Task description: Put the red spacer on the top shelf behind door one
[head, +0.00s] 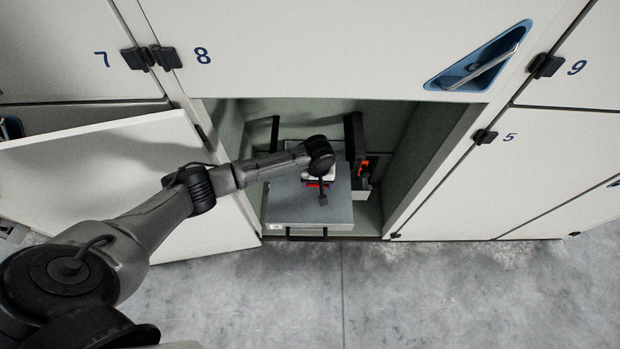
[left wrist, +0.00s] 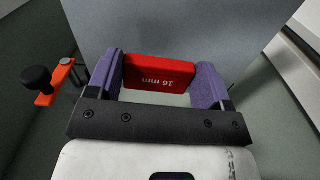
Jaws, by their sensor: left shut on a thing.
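The red spacer (left wrist: 158,72), marked "16 mm", is between the purple finger pads of my left gripper (left wrist: 160,80), which is shut on it. In the head view my left gripper (head: 318,186) is inside the open compartment, above a grey case (head: 330,212), and a bit of the red spacer (head: 317,184) shows there. I cannot tell whether the spacer touches the case. An open white door (head: 110,180) stands to the left of the compartment; no number shows on it. No door marked one is in view. My right gripper is not in view.
An orange clamp (left wrist: 50,85) with a black knob is beside the gripper; orange parts (head: 363,168) show in the compartment's right part. The case has a dark handle (head: 306,234) at its front. Closed doors 5, 7, 8 and 9 surround the opening. The concrete floor (head: 400,300) is clear.

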